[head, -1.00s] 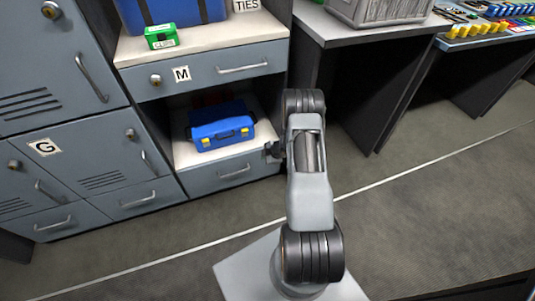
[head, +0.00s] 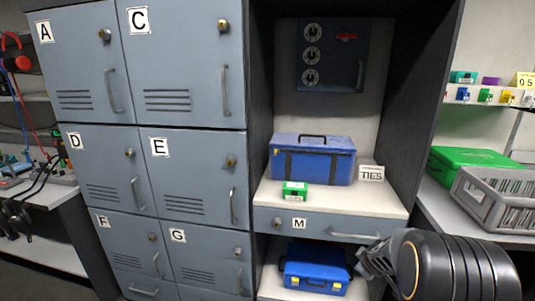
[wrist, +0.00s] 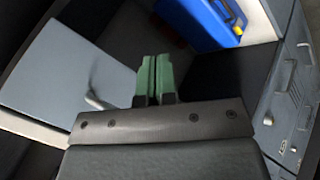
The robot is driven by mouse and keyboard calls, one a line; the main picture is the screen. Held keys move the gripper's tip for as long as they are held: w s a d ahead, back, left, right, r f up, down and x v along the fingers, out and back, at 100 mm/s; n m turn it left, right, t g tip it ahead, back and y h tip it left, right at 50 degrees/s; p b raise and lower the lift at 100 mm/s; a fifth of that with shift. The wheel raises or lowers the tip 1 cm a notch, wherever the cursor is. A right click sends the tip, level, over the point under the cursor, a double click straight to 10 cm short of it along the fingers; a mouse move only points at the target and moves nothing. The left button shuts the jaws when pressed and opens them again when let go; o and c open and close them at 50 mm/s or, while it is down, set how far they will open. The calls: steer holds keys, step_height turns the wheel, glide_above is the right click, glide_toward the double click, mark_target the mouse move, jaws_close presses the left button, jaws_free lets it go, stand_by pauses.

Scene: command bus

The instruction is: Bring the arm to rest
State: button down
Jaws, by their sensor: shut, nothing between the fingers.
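My gripper (wrist: 153,80) shows in the wrist view with its two green fingers together and nothing between them. In the head view my arm stands at the lower right. My arm hides part of the cabinet's lower right side.
Grey lockers with letters, such as locker E (head: 185,180), fill the left. A blue case (head: 315,272) lies on the lower shelf and shows in the wrist view (wrist: 205,20). A grey crate (head: 490,195) is at right.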

steer(key=s+a+r+m+g+p, duration=0.1)
steer(key=s+a+r+m+p, duration=0.25)
steer(key=r, duration=0.55)
steer(key=s+a+r+m+p, duration=0.1)
steer(key=s+a+r+p, duration=0.25)
steer(key=s+r, duration=0.4)
steer(key=s+a+r+m+g+y+p, duration=0.2)
steer(key=s+a+r+p, duration=0.3)
steer(key=s+a+r, duration=0.4)
steer(key=shift+s+r+m+y, duration=0.25)
steer(key=shift+s+m+y, duration=0.25)
steer(key=shift+s, duration=0.75)
